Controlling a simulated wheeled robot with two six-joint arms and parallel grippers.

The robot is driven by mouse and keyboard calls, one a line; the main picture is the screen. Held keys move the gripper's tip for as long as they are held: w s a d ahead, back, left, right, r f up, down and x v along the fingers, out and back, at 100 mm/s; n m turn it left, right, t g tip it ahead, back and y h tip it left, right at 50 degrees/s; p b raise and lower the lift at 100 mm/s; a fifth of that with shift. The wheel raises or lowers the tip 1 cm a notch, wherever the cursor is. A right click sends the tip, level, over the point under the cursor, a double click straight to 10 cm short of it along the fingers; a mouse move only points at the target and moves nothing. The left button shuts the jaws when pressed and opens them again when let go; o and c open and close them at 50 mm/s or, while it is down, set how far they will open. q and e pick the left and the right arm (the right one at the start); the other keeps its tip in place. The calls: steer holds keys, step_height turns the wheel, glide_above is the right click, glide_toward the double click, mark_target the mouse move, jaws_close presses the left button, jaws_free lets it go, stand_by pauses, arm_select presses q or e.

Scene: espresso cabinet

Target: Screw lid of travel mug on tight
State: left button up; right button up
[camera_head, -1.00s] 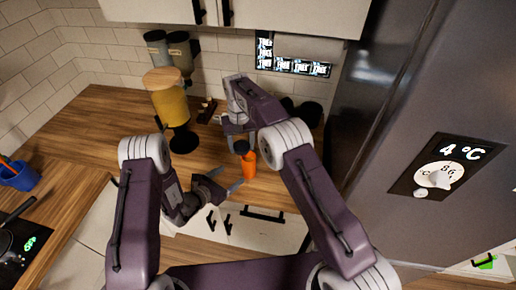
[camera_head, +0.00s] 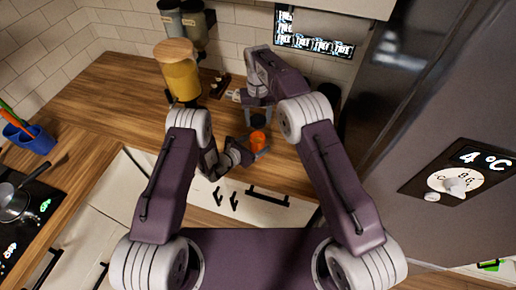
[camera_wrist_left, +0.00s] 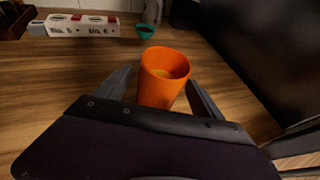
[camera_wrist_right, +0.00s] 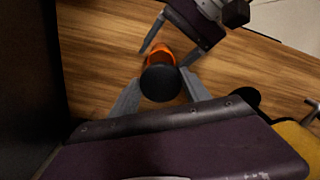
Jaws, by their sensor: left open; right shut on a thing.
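The orange travel mug (camera_head: 258,139) stands upright on the wooden counter. In the left wrist view the mug (camera_wrist_left: 162,83) is open at the top, with something yellowish-brown inside. My left gripper (camera_head: 256,152) is open, and in the left wrist view its fingers (camera_wrist_left: 160,82) are on both sides of the mug, with gaps. My right gripper (camera_head: 258,112) is shut on the dark round lid (camera_head: 258,122) above the mug. In the right wrist view the lid (camera_wrist_right: 160,83) is between the fingertips (camera_wrist_right: 160,86) and partly hides the mug (camera_wrist_right: 160,57).
A white box (camera_wrist_left: 85,25) and a small green cup (camera_wrist_left: 145,31) are behind the mug in the left wrist view. The fridge (camera_head: 425,110) is on the right.

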mark_target(262, 140)
arm_select(q)
steer(key=x, duration=0.3)
arm_select(e)
steer(key=shift+s+a+r, duration=0.1)
steer(key=shift+s+a, duration=0.1)
arm_select(q)
steer(key=shift+w+d+f, duration=0.25)
steer(key=shift+w+d, duration=0.2)
arm_select(e)
steer(key=shift+w+d, duration=0.2)
steer(key=shift+w, duration=0.05)
arm_select(q)
steer(key=shift+s+a+r, duration=0.1)
steer(key=shift+a, duration=0.05)
steer(key=shift+c, duration=0.3)
arm_select(e)
steer(key=shift+s+a, duration=0.15)
arm_select(q)
steer(key=c, duration=0.5)
jaws_close()
arm_select(e)
steer(key=shift+f, duration=2.55)
